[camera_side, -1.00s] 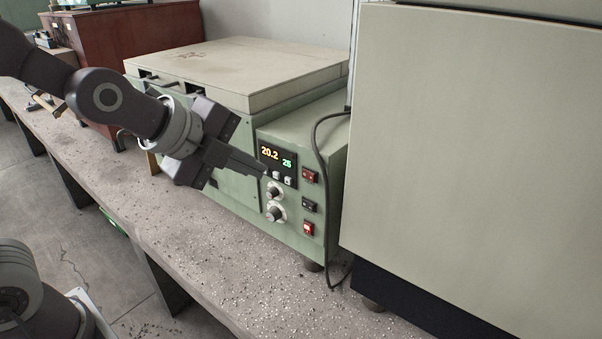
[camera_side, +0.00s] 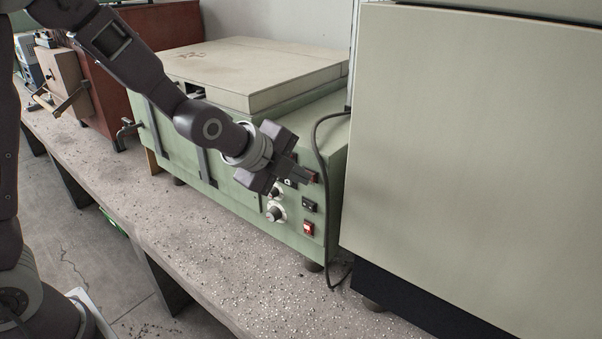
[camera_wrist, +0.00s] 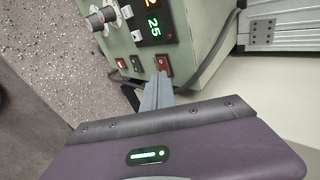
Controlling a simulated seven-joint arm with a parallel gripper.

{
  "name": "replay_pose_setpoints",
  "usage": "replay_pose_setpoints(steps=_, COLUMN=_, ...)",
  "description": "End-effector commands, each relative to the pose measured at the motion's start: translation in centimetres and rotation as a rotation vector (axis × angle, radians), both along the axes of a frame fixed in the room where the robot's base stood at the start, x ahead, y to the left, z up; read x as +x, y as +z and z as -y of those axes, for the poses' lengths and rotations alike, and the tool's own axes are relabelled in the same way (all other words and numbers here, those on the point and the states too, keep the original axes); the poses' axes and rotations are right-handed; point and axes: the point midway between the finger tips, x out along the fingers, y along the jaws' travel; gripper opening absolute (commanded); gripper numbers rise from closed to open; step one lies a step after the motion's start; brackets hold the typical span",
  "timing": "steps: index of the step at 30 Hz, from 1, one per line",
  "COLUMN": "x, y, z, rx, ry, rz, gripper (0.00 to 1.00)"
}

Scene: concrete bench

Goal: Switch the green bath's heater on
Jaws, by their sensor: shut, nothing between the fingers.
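The green bath (camera_side: 225,178) stands on the bench with its control panel at the right end. The panel carries a dark red top rocker switch (camera_side: 314,177), a black middle switch (camera_side: 309,205) and a brighter red bottom switch (camera_side: 308,228). My gripper (camera_side: 308,179) is shut and empty, its fingertips at the top red switch. In the wrist view my fingertips (camera_wrist: 160,79) lie just beside that red switch (camera_wrist: 163,66); I cannot tell whether they touch it. The display (camera_wrist: 152,25) shows a green 25 there; my gripper hides it in the side view. Switch labels are unreadable.
Two round knobs (camera_side: 276,213) sit left of the switches. A black cable (camera_side: 319,150) runs down beside the panel. A large beige cabinet (camera_side: 470,150) stands close on the right. The bench top (camera_side: 215,250) in front of the bath is clear.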

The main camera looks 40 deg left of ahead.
Motion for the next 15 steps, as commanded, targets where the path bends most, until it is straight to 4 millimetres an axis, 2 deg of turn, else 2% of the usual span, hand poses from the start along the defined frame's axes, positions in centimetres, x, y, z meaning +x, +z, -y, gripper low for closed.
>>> replay_pose_setpoints(steps=12, x=0.6, y=0.0, z=0.1, rx=0.000, ry=-0.001, rz=-0.001, gripper=0.00)
replay_pose_setpoints(steps=15, x=1.5, y=0.0, z=0.7, rx=0.002, ry=-0.004, rz=0.000, gripper=0.00)
